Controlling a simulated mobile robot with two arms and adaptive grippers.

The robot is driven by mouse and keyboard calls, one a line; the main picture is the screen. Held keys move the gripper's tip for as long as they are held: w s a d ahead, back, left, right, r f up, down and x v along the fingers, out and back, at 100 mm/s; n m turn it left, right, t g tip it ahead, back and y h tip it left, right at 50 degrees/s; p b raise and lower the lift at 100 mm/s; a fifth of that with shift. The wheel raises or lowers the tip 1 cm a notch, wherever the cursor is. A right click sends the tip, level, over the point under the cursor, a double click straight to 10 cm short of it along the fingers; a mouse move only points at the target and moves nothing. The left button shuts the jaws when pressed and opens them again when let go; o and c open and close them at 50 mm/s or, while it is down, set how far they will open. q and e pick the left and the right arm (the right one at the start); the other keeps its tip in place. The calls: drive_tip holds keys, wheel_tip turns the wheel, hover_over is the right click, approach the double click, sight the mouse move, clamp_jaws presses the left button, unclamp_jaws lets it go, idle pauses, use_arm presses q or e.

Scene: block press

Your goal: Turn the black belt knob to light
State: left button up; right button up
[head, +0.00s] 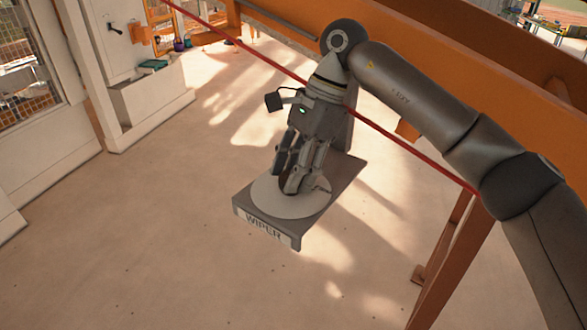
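My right gripper (290,182) points down over a pale round disc (262,199) on a grey panel (345,172). The panel's front edge carries a label that reads "WIPER" (263,228). The fingertips are at or just above the disc's middle. A dark shape shows between and beside the fingers; the fingers hide most of it, so I cannot tell whether it is the black knob or how it is turned. I cannot tell whether the fingers touch or grip it. No "light" mark is readable. My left gripper is not in view.
A white cabinet (150,100) with a small black lever (115,29) stands at the upper left. The pale floor (150,250) around the panel is clear.

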drive_tip(key=c, duration=0.4)
drive_tip(key=shift+o, duration=0.2)
drive_tip(key=shift+f+m+t+b, duration=0.1)
drive_tip(key=shift+m+t+b, duration=0.2)
drive_tip(key=shift+m+b, duration=0.5)
drive_tip(key=m+b, duration=0.2)
drive_tip(key=m+t+b, duration=0.1)
drive_tip(key=b, duration=0.1)
drive_tip(key=shift+s+m+t+y+b, duration=0.1)
drive_tip(key=shift+m+t+y+b, duration=0.2)
drive_tip(key=shift+m+b, duration=0.1)
drive_tip(key=m+t+b, duration=0.1)
drive_tip(key=m+b, duration=0.1)
drive_tip(key=m, duration=0.1)
drive_tip(key=shift+s+b, duration=0.1)
drive_tip(key=shift+b, duration=0.25)
drive_tip(key=shift+r+m+t+b, duration=0.2)
drive_tip(key=shift+m+t+b, duration=0.45)
drive_tip(key=shift+m, duration=0.55)
drive_tip(key=o, duration=0.8)
drive_tip(key=shift+o, duration=0.9)
